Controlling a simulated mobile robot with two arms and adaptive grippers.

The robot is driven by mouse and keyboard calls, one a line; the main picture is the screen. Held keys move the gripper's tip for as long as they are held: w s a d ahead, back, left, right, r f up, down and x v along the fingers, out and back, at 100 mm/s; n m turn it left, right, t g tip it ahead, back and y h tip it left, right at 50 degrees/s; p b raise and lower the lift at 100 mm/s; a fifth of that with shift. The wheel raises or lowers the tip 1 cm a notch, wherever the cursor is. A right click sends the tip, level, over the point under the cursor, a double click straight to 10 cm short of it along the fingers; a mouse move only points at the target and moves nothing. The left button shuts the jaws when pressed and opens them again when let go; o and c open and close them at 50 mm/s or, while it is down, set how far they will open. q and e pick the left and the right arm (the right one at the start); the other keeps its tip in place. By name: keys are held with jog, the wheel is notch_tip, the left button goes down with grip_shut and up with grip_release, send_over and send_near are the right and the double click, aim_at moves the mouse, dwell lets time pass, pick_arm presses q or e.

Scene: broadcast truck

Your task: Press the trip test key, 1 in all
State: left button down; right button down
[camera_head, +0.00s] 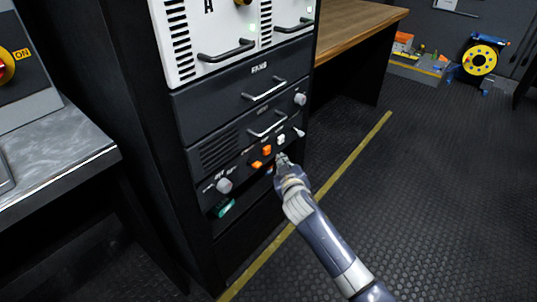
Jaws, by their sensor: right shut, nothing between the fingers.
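A dark control panel (238,171) sits low in the black rack. It carries two orange keys, one (266,149) higher and one (256,164) lower left, a white key (281,140), and round grey knobs. The labels are too small to read, so I cannot tell which is the trip test key. My right gripper (281,158) is shut and empty, with its tips close in front of the panel, just below the white key and right of the orange keys. I cannot tell whether the tips touch the panel. My left gripper is not in view.
Drawers with bar handles (264,90) and white units (222,42) are above the panel. A grey bench (60,140) stands at left, a wooden desk (350,25) behind at right. A yellow cable reel (481,58) stands far right. The dark floor (430,200) at right is clear.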

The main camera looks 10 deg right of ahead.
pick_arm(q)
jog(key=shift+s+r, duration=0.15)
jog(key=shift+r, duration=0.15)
pick_arm(e)
jog(key=shift+w+a, duration=0.55)
jog(key=shift+w, duration=0.15)
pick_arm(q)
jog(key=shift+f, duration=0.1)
pick_arm(e)
jog(key=shift+w+a, duration=0.1)
dwell(0.5)
pick_arm(q)
jog(key=shift+b, duration=0.3)
pick_arm(e)
jog(key=shift+w+a, duration=0.15)
jog(key=shift+w, duration=0.1)
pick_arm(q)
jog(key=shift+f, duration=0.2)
pick_arm(e)
jog(key=shift+w+a, duration=0.25)
jog(key=shift+w, duration=0.05)
dwell(0.3)
pick_arm(q)
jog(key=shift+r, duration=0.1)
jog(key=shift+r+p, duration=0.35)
jog(key=shift+p, duration=0.15)
pick_arm(e)
jog(key=shift+s+d, duration=0.5)
jog(key=shift+s, duration=0.15)
